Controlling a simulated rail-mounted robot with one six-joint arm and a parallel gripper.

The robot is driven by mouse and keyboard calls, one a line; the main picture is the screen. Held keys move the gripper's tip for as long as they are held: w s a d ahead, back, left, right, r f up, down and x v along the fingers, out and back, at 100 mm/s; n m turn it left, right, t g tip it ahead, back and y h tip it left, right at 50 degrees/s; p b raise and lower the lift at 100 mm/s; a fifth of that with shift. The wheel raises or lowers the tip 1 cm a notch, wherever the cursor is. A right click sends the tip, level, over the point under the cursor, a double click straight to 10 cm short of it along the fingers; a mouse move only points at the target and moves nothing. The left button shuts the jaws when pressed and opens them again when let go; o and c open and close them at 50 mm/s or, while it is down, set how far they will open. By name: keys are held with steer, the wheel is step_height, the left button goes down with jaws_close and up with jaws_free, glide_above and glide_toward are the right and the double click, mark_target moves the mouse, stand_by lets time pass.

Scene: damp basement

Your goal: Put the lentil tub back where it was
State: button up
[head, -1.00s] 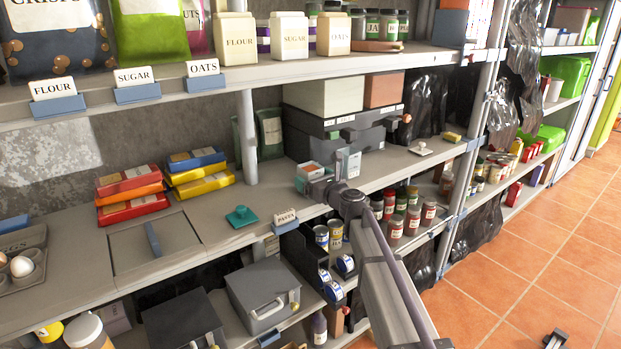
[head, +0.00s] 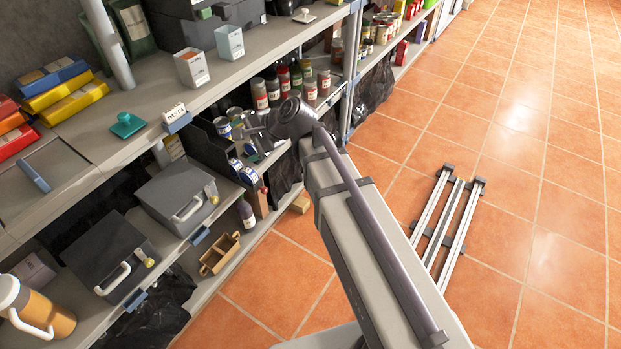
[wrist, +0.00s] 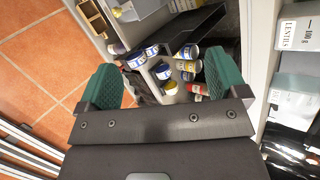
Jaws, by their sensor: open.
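The lentil tub (wrist: 297,35), white with a LENTILS label, stands at the right edge of the wrist view. In the head view it seems to be the left one (head: 192,68) of two small tubs on the counter, near its front edge. The other tub (head: 229,43) is pale grey-green and stands just behind and to the right; it also shows in the wrist view (wrist: 293,92). My gripper (wrist: 163,82) is open, its green fingers wide apart with nothing held between them. In the head view my gripper (head: 251,131) is in front of the shelving, apart from the tubs.
A PASTA tag (head: 175,115) sits on the counter edge beside a teal lid (head: 127,125). Cans (wrist: 187,52) fill a dark rack below. Spice jars (head: 283,80) stand right of it. Bare counter lies left of the lentil tub. Metal rails (head: 445,220) lie on the open floor.

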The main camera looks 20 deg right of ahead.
steer(key=s+d+f+n+g+h, duration=0.35)
steer(key=s+d+n, duration=0.3)
steer(key=s, duration=0.25)
steer(key=s+d+f+n+g+h, duration=0.3)
steer(key=s+d+n+h, duration=0.2)
steer(key=s+d, duration=0.3)
step_height(320, 180, up, 11)
steer(key=p, duration=1.1)
steer(key=shift+a+p, duration=0.3)
